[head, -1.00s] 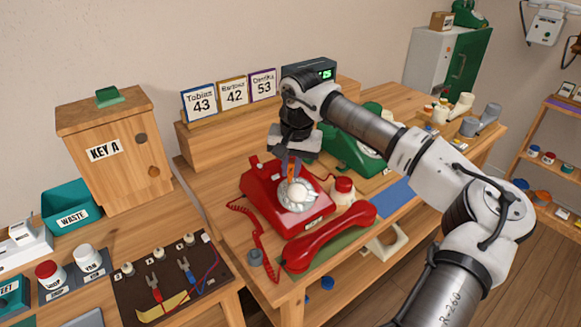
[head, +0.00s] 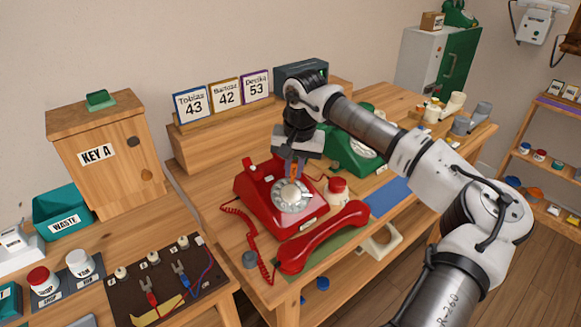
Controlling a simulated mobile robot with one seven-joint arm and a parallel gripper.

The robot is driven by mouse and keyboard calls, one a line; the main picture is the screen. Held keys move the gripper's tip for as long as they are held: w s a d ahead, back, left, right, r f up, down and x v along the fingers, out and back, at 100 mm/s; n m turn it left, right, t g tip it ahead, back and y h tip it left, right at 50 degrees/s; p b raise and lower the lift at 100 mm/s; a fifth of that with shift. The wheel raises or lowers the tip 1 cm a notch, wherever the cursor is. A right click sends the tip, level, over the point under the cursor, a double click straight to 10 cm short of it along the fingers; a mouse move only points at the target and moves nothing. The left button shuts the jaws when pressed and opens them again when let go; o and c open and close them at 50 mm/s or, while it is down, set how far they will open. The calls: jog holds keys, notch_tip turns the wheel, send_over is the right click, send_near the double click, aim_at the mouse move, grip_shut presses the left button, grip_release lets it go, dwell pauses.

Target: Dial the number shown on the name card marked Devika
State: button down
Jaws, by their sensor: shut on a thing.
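The name card marked Devika (head: 255,86) shows 53 and stands at the right of the card row. The red phone (head: 255,197) has a pale rotary dial (head: 292,195) facing up. Its red handset (head: 322,238) lies off the phone, in front of it. My gripper (head: 296,172) points down over the dial's far edge, shut on a small orange-brown thing. That thing is too small to make out, and I cannot tell whether it touches the dial. A dark display box (head: 292,75) stands behind, partly covered by my arm; I see no digits on it.
Cards for Tobias (head: 190,104) and Barbosz (head: 226,94) stand beside Devika's. A green phone (head: 352,155) is right of the red one. A red-capped jar (head: 338,190) stands close to the dial. The handset's curly cord (head: 237,226) hangs at left.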

jog(key=shift+d, duration=0.15)
jog(key=shift+s+d+f, duration=0.15)
jog(key=shift+d+f, duration=0.05)
jog(key=shift+d, duration=0.3)
jog(key=shift+s+d+f+b, duration=0.25)
jog(key=shift+s+d+b, duration=0.05)
jog(key=shift+d+b, duration=0.15)
dwell(0.5)
jog(key=shift+s+d+f, duration=0.25)
jog(key=shift+s+d, duration=0.1)
jog(key=shift+s, duration=0.1)
jog(key=shift+b, duration=0.3)
